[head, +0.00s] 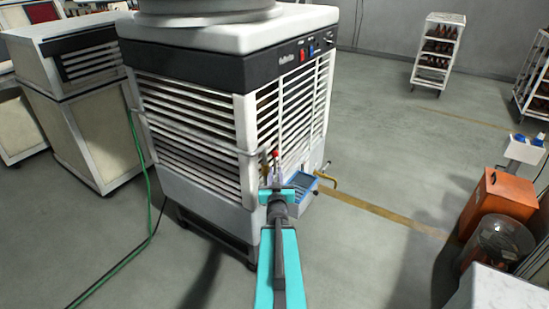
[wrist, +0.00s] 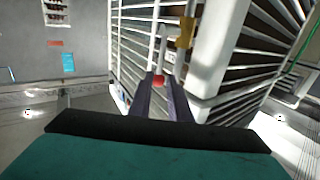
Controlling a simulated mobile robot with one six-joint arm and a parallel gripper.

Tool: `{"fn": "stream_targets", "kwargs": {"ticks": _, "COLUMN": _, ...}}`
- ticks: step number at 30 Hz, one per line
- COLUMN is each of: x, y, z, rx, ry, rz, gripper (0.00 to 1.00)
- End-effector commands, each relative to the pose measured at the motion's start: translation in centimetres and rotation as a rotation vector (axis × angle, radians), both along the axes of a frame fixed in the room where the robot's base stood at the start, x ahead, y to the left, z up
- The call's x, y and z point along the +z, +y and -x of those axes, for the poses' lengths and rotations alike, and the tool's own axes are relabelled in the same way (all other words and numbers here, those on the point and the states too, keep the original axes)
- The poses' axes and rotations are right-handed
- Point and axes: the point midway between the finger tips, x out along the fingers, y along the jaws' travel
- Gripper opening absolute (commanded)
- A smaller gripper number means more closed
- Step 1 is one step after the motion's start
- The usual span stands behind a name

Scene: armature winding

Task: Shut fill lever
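The fill lever shows as a red knob (head: 276,153) at the front corner of the white cooler (head: 190,170). In the wrist view the red knob (wrist: 159,82) lies between the tips of my two dark fingers. A small gap seems to show on each side of it, so my gripper (wrist: 159,88) looks open around the knob, not closed on it. Brass fittings (wrist: 185,32) sit just beyond it. In the head view my gripper (head: 275,180) points at the cooler corner, and the lever's lower part is hard to make out.
A green hose (head: 135,235) runs along the floor at left. An orange box (head: 498,200) stands at right. The floor between is clear.

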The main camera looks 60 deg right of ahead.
Motion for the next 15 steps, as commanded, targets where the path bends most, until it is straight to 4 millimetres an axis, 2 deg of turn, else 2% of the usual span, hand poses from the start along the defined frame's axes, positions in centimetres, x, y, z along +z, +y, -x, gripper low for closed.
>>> {"fn": "stream_targets", "kwargs": {"ticks": 15, "x": -0.32, "y": -0.98, "z": -0.61, "rx": 0.000, "ry": -0.001, "rz": 0.000, "gripper": 0.17}}
